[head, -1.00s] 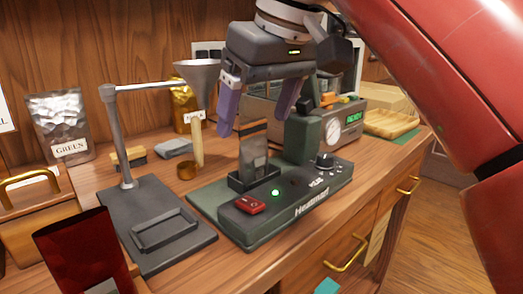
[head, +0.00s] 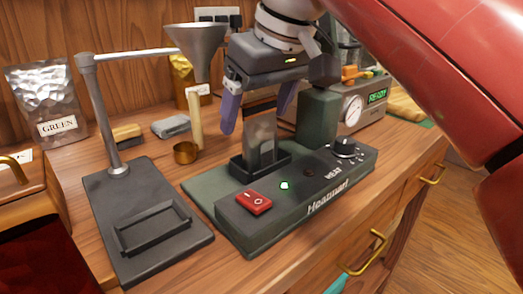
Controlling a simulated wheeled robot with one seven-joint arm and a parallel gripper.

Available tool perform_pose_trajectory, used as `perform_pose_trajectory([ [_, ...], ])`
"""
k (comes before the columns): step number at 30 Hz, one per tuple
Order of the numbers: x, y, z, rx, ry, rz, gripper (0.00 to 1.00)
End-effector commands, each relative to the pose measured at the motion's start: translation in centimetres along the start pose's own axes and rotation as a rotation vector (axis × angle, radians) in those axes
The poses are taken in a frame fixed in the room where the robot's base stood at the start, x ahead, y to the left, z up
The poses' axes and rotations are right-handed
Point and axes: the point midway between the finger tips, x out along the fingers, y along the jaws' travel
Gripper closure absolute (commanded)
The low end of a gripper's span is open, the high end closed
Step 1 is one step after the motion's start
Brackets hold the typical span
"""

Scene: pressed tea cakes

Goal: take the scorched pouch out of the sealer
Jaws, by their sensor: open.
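The sealer (head: 330,195) is a dark green machine with a red switch, a lit green light and a HEAT knob. A greyish, partly see-through pouch (head: 262,140) stands upright in its black holder; its top looks brownish. I cannot make out scorch marks clearly. My gripper (head: 256,122) hangs over the sealer with its two purple fingers apart, one to the left and one to the right of the pouch's upper end. The fingers appear clear of the pouch; their depth relative to it is hard to tell.
A funnel stand (head: 105,120) on a dark base is left of the sealer. A machine reading READY (head: 370,105) is at the back right. A dark red item (head: 35,250) fills the lower left.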

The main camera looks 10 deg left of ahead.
Motion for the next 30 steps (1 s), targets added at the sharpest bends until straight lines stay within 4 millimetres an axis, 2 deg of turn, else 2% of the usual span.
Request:
perform_pose_trajectory([
  [3,0.85,0.01,0.03,0.0,0.001,0.0,0.2],
  [10,0.84,0.02,-0.01,0.001,0.001,0.001,0.21],
  [23,0.83,0.02,-0.01,0.0,0.001,0.001,0.78],
  [30,0.77,0.02,-0.04,0.0,0.001,0.001,0.79],
])
